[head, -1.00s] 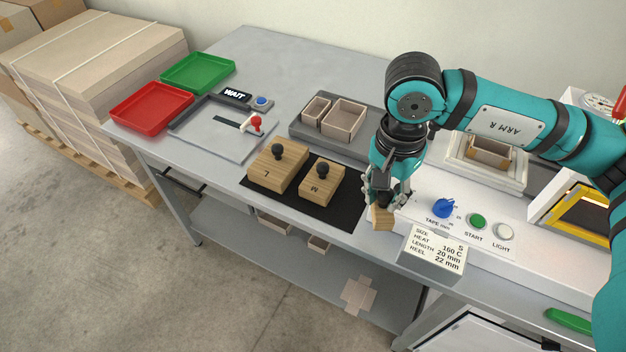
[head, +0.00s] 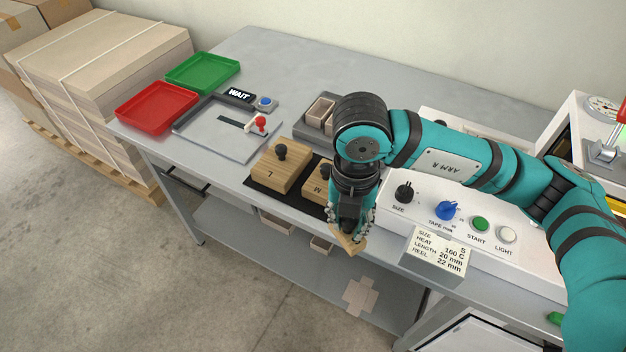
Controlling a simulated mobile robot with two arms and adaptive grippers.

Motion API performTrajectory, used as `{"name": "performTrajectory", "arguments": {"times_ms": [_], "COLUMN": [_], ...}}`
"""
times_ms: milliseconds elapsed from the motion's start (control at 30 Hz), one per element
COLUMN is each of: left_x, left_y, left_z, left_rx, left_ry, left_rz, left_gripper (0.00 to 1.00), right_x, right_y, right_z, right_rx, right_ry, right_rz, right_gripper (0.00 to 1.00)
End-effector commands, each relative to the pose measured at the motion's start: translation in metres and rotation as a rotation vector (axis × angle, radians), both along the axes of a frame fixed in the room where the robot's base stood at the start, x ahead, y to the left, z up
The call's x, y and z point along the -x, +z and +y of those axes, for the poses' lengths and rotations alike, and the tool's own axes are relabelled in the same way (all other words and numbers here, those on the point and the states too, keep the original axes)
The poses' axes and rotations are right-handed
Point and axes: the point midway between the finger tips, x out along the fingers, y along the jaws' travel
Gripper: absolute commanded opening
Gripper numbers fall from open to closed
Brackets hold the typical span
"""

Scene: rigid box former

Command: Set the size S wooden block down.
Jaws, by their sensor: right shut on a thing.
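My right gripper (head: 350,222) is shut on the size S wooden block (head: 346,241), a small light-wood block that shows just below the fingers. The fingers hide its top and knob. The block is over the right front part of the black mat (head: 291,203), near the table's front edge; I cannot tell whether it touches the mat. The L block (head: 280,168) stands on the mat's left part. The M block (head: 317,188) stands beside it, partly hidden by my right gripper. My left gripper is not in view.
A white machine panel with a black size knob (head: 403,193) and a sign card (head: 437,252) stands right of the gripper. A grey tray (head: 222,143), red tray (head: 157,108) and green tray (head: 202,72) lie at left.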

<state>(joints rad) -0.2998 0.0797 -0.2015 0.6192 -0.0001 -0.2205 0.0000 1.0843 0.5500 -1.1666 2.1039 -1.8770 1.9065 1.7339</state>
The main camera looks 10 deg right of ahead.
Motion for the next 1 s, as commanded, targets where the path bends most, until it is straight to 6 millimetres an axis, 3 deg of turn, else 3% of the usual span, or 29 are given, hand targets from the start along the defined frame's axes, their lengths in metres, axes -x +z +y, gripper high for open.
{"name": "performTrajectory", "arguments": {"times_ms": [200, 433, 667, 1000], "left_x": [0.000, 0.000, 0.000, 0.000], "left_y": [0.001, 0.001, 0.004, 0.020], "left_z": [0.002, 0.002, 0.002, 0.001], "left_rx": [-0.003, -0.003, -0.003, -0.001], "left_ry": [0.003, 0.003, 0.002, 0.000], "left_rz": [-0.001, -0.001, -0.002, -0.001], "left_gripper": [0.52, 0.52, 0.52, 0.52], "right_x": [0.007, 0.012, 0.003, -0.073], "right_y": [-0.005, -0.008, -0.009, -0.015], "right_z": [0.016, 0.026, 0.023, -0.022], "right_rx": [-0.013, -0.019, -0.019, -0.019], "right_ry": [-0.539, -0.940, -1.072, -1.074], "right_rz": [-0.007, -0.009, -0.009, -0.010], "right_gripper": [0.00, 0.00, 0.00, 0.00]}}
